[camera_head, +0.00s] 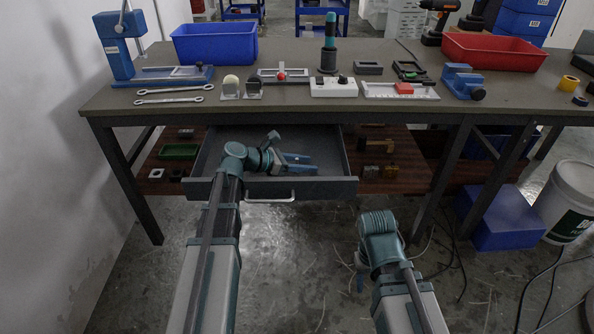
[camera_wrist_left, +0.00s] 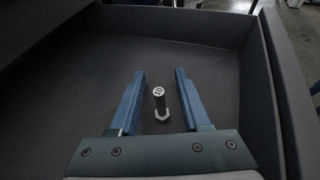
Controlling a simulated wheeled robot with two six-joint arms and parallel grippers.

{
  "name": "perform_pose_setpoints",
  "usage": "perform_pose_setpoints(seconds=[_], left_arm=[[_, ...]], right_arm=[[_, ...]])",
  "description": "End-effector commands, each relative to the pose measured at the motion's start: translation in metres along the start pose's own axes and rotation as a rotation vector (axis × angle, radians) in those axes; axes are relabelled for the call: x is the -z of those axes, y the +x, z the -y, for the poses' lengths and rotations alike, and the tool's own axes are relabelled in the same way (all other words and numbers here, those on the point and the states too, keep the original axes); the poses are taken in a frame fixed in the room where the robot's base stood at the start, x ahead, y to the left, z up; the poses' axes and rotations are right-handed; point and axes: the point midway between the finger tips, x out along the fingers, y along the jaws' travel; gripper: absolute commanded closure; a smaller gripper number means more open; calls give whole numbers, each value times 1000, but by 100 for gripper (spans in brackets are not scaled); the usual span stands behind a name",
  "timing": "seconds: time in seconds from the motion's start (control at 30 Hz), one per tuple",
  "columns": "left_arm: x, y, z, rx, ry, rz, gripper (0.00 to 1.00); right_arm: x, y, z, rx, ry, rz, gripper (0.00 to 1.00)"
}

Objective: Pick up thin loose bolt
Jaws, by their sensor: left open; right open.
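The thin bolt (camera_wrist_left: 160,101) stands out as a small silver piece with a hexagonal head in the left wrist view. It is on the dark floor of the open drawer (camera_head: 335,185), between the two blue fingers of my left gripper (camera_wrist_left: 159,80). The fingers are apart, one on each side of the bolt, and do not touch it. In the head view my left gripper (camera_head: 300,163) reaches into the drawer, and the bolt cannot be made out there. My right gripper (camera_head: 358,272) hangs low in front of the drawer, partly hidden by its own wrist.
The drawer's walls (camera_wrist_left: 270,95) rise close around my left gripper. The workbench (camera_head: 300,105) above carries wrenches (camera_head: 175,95), a blue press (camera_head: 118,50), a blue bin (camera_head: 215,43), a red bin (camera_head: 494,51) and fixtures. A white bucket (camera_head: 572,200) stands at the right.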

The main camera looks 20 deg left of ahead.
Motion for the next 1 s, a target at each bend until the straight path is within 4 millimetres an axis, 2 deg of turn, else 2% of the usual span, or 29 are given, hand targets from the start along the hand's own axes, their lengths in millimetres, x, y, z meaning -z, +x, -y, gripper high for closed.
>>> perform_pose_setpoints(seconds=[0.2, 0.27, 0.47, 0.5, 1.0], left_arm=[[0, 2, 0, -1, 0, 0, 53], [0, 2, 0, -1, 0, 0, 62], [0, 2, 0, -1, 0, 0, 98], [0, 2, 0, -1, 0, 0, 100], [-2, 1, 0, -1, 0, 0, 100]], right_arm=[[0, 0, 0, 0, 0, 0, 50], [0, 0, 0, 0, 0, 0, 50], [0, 0, 0, 0, 0, 0, 50], [0, 0, 0, 0, 0, 0, 50], [0, -1, 0, 0, 0, 0, 50]])
